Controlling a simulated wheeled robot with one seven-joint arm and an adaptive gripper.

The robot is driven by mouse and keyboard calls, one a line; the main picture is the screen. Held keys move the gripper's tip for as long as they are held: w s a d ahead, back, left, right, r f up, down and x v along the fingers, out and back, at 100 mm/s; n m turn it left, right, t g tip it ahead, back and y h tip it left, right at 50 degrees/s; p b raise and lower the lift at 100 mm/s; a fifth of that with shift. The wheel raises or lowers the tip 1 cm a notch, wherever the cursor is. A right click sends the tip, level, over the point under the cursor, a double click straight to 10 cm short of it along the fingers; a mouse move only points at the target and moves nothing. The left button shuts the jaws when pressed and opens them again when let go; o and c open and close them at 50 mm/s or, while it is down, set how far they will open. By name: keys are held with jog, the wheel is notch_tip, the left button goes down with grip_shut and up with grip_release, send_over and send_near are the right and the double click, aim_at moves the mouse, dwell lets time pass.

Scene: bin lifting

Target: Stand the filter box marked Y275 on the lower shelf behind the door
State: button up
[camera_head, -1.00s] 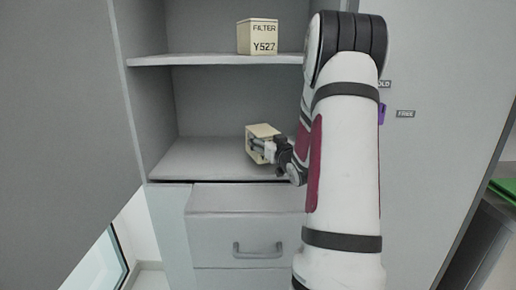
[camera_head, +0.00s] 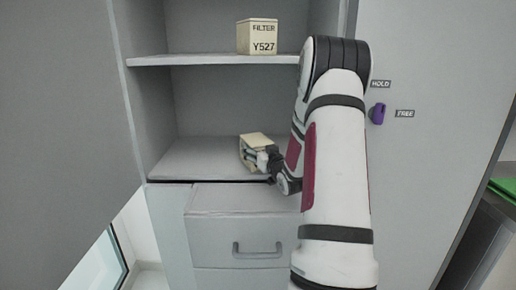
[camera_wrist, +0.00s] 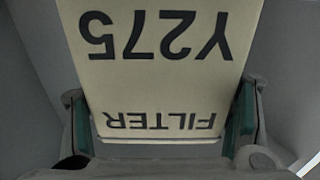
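The cream filter box marked Y275 (camera_wrist: 165,60) fills the upper middle of the wrist view, its lettering upside down there. My gripper (camera_wrist: 163,125) has a green-padded finger at each side of the box and is shut on it. In the head view the box (camera_head: 256,139) looks tilted, at the lower shelf (camera_head: 195,160); I cannot tell whether it touches the shelf. My gripper (camera_head: 264,160) reaches it from the front right. A large grey door panel (camera_head: 50,110) stands at the left of the open cabinet.
A drawer (camera_head: 245,230) lies below the lower shelf. A purple knob (camera_head: 377,113) sits by HOLD and FREE labels at right. The lower shelf's left part is clear.

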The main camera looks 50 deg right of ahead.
jog(key=shift+o, duration=1.1)
jog(key=shift+r, duration=0.15)
jog(key=shift+s+r, duration=0.1)
jog(key=shift+s, duration=0.05)
jog(key=v, duration=1)
jog(key=w+a+r+n+g+y, duration=0.1)
jog(key=a+r+g+y, duration=0.15)
jog(key=a, duration=0.85)
jog(key=a+r+n+g+y, duration=0.1)
jog(key=a+r+n+g, duration=0.2)
jog(key=a, duration=0.8)
jog(key=s+a+n+g+y, duration=0.1)
jog(key=s+a+g+y, duration=0.3)
jog(key=s+a, duration=1.5)
jog(key=shift+s+a+r+g+y, duration=0.3)
jog(key=shift+g+y, duration=0.05)
jog(key=shift+g, duration=0.7)
